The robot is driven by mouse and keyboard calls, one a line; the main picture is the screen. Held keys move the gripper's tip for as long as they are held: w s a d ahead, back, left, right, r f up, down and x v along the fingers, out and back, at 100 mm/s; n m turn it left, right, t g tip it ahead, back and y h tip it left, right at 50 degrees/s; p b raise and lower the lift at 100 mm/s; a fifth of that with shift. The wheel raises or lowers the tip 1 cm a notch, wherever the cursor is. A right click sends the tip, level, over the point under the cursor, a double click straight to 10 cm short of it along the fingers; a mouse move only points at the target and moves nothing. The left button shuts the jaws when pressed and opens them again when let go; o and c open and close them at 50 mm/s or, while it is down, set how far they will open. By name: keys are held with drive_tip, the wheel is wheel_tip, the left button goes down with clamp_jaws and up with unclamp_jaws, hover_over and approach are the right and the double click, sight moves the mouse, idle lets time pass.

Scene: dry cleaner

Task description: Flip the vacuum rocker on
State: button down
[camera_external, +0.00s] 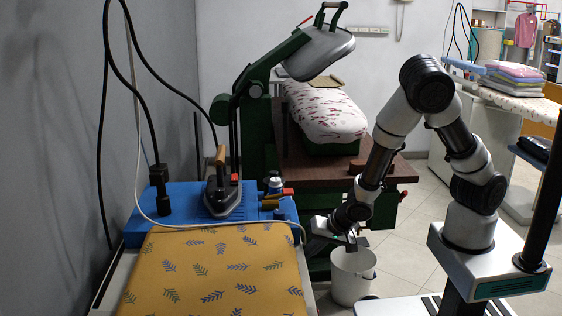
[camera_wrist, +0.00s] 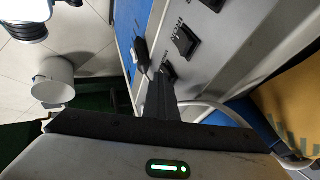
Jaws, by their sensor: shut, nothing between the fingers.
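A grey control panel (camera_wrist: 225,50) with black rocker switches shows close up in the wrist view. One rocker (camera_wrist: 186,41) is in plain view. Another rocker (camera_wrist: 169,72) lies just beyond my fingertips and is partly hidden by them. A third rocker (camera_wrist: 213,4) is cut off at the top edge. In the external view, my gripper (camera_external: 312,238) is low beside the ironing table's right side.
The ironing table (camera_external: 215,270) has a yellow leaf-patterned cover and a blue shelf (camera_external: 180,205) holding an iron (camera_external: 222,190). A hose (camera_wrist: 235,112) curves near the panel. A white bin (camera_external: 352,275) stands on the floor below my arm. A green press (camera_external: 270,120) stands behind.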

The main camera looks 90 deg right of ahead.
drive_tip(key=s+a+r+p, duration=0.3)
drive_tip(key=s+r+p, duration=0.5)
drive_tip(key=p, duration=1.2)
drive_tip(key=shift+s+a+r, duration=0.25)
drive_tip(key=shift+a+r, duration=0.05)
drive_tip(key=shift+r, duration=0.05)
drive_tip(key=w+d+m+g+y+b, duration=0.1)
drive_tip(key=m+b, duration=0.2)
drive_tip(key=m, duration=0.3)
drive_tip(key=w+d+m+g+y+b, duration=0.1)
drive_tip(key=d+m+y+b, duration=0.1)
drive_tip(key=m, duration=0.4)
drive_tip(key=w+d+m+g+y+b, duration=0.1)
drive_tip(key=m+g+b, duration=0.1)
drive_tip(key=m+b, duration=0.2)
drive_tip(key=shift+w+d+r+m, duration=0.15)
drive_tip(key=shift+w+m, duration=0.05)
drive_tip(key=shift+m, duration=0.6)
drive_tip(key=shift+w+d+r+m, duration=0.1)
drive_tip(key=shift+w+d+m, duration=0.05)
drive_tip(key=shift+m, duration=0.65)
